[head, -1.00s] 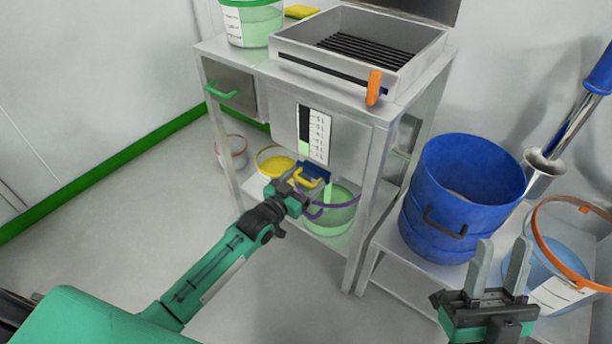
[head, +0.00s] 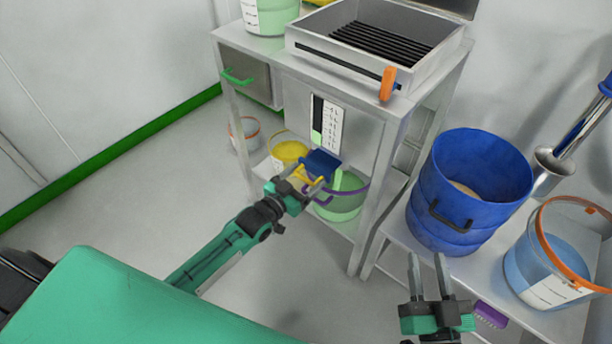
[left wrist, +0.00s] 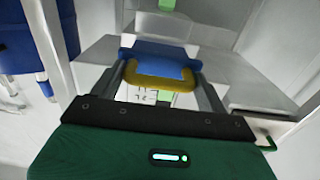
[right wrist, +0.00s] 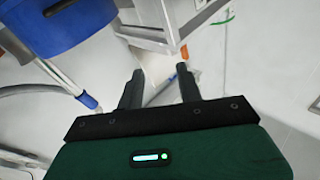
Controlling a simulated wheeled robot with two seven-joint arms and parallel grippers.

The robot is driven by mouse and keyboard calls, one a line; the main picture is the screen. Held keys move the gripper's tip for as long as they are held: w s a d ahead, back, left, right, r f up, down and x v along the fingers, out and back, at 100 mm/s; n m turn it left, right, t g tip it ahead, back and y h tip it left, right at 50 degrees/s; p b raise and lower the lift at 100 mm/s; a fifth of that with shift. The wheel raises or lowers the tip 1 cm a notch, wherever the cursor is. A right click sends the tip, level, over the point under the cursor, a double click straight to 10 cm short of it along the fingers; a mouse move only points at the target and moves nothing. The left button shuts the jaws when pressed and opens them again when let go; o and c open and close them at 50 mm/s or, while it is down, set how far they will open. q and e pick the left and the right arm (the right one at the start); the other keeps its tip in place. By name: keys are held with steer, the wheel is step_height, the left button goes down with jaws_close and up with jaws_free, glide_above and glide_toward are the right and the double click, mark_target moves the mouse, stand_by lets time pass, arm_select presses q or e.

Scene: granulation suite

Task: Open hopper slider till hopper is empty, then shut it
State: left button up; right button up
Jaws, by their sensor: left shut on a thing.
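The hopper slider is a blue plate (head: 321,162) with a yellow handle (head: 308,180), low on the front of the steel hopper cabinet. It sticks out towards me. My left gripper (head: 311,185) is shut on the yellow handle; the left wrist view shows the handle (left wrist: 160,82) between its fingers. The gauge (head: 327,123) on the hopper front shows green in its lower part and black above. A bucket with a purple rim (head: 340,203) and green contents stands below the slider. My right gripper (head: 429,262) is open and empty, away from the hopper.
A yellow-filled bucket (head: 290,150) stands beside the green one. A blue drum (head: 470,195) and an orange-rimmed bucket (head: 548,262) stand on the right bench. The floor at the left is clear.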

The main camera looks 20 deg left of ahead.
arm_select(q)
steer(key=shift+s+f, duration=0.15)
steer(key=shift+f, duration=0.05)
steer(key=o, duration=1.2)
steer(key=shift+s, duration=0.1)
steer(key=shift+a+r, duration=0.1)
steer(key=shift+r, duration=0.05)
arm_select(e)
steer(key=shift+s+a+r, duration=0.1)
arm_select(q)
steer(key=shift+s, duration=0.15)
steer(key=shift+p+v, duration=1.25)
steer(key=shift+v, duration=5.55)
arm_select(e)
steer(key=s+a+f+g, duration=0.1)
steer(key=s+f+g, duration=0.3)
steer(key=f+g, duration=0.2)
steer(key=shift+f+h, duration=0.3)
steer(key=shift+f, duration=1)
